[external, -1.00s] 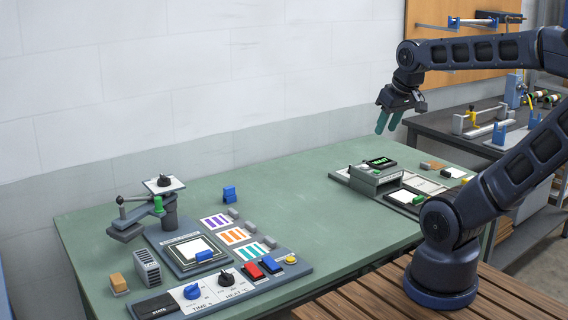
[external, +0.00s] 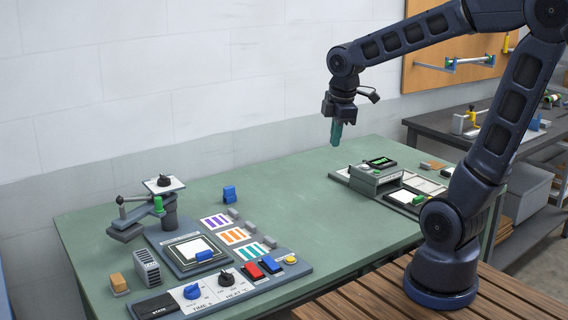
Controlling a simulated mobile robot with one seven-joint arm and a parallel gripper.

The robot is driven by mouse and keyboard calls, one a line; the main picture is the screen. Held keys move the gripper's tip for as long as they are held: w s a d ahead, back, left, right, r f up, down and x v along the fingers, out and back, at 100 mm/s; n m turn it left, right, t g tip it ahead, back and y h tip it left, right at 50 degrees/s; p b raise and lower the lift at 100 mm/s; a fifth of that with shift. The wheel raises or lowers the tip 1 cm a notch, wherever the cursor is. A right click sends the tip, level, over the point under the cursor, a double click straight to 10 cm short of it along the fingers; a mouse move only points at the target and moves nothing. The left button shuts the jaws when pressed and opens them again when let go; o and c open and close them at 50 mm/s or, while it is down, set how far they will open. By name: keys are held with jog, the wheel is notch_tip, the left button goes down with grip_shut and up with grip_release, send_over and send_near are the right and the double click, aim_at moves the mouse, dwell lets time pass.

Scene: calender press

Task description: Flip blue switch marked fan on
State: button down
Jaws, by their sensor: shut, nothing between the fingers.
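A blue rocker switch (external: 271,265) sits at the right end of the dark control panel at the table's front left, between a red switch (external: 253,270) and a round yellow button (external: 290,260). Its label and whether it is on or off are too small to read. My gripper (external: 337,135) hangs fingers down, high above the back middle of the green table, well up and to the right of the blue switch. Its teal fingers are shut together and hold nothing.
A blue knob (external: 192,291) and a black knob (external: 226,278) stand left of the switches. A press with a lever (external: 167,205) rises behind the panel. A grey calender unit (external: 376,174) stands at the right. The table's middle is clear.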

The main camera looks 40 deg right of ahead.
jog(key=a+f+n+g, duration=0.1)
jog(key=a+f+n, duration=0.3)
jog(key=a+n, duration=0.3)
jog(key=w+a+f+n+g, duration=0.1)
jog(key=a+f+n, duration=0.2)
jog(key=a+n, duration=0.4)
jog(key=a+f+n+g, duration=0.2)
jog(key=a+f+n, duration=0.2)
jog(key=a+n, duration=0.3)
jog(key=shift+w+a+f+n, duration=0.35)
jog(key=shift+w+a+n, duration=0.05)
send_over(267, 258)
notch_tip(267, 258, down, 12)
jog(key=shift+w+r, duration=0.1)
jog(key=shift+w+f, duration=0.2)
jog(key=shift+f, duration=0.75)
